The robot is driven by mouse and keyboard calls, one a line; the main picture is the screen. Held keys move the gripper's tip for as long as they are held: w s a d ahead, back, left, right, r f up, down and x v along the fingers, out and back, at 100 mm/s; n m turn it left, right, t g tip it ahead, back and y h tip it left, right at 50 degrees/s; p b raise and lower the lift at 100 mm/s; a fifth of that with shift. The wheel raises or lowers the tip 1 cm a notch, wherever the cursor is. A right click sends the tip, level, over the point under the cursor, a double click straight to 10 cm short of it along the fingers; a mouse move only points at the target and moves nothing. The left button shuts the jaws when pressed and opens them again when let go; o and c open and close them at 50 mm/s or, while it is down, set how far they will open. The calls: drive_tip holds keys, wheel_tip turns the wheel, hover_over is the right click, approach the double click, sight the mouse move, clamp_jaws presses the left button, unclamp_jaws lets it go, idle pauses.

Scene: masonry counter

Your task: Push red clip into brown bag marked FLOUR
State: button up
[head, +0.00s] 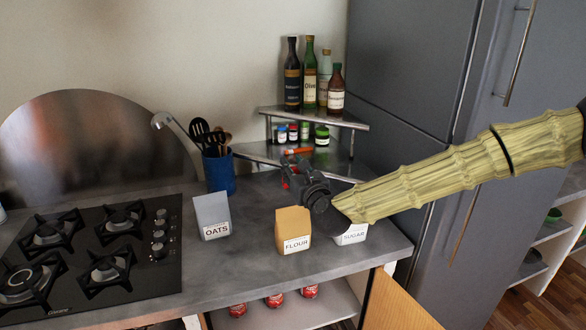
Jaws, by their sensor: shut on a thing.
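The brown bag marked FLOUR (292,228) stands upright near the counter's front edge, its label facing me. My gripper (290,165) is above and behind the bag, reaching toward the corner shelf. It is shut on a red clip (298,151), which shows as an orange-red strip at the fingertips; the fingers hide part of it. The clip is apart from the bag.
A grey OATS bag (213,216) stands left of the flour bag. A SUGAR bag (352,236) stands right, partly under my arm. Behind are a blue utensil pot (219,175) and a corner shelf (318,115) with bottles and jars. A hob (95,255) lies left.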

drive_tip(key=shift+s+f+b, duration=0.1)
drive_tip(key=shift+s+b, duration=0.2)
drive_tip(key=shift+b, duration=0.1)
wheel_tip(320, 180, down, 3)
drive_tip(key=shift+w+r+b, duration=0.1)
drive_tip(key=shift+b, duration=1.05)
drive_tip(key=shift+f+b, duration=0.45)
drive_tip(key=shift+b, duration=0.05)
drive_tip(key=shift+f+b, duration=0.6)
drive_tip(key=shift+f, duration=0.15)
drive_tip(key=shift+b, duration=1.05)
drive_tip(key=shift+f+b, duration=1.65)
drive_tip(key=shift+b, duration=0.05)
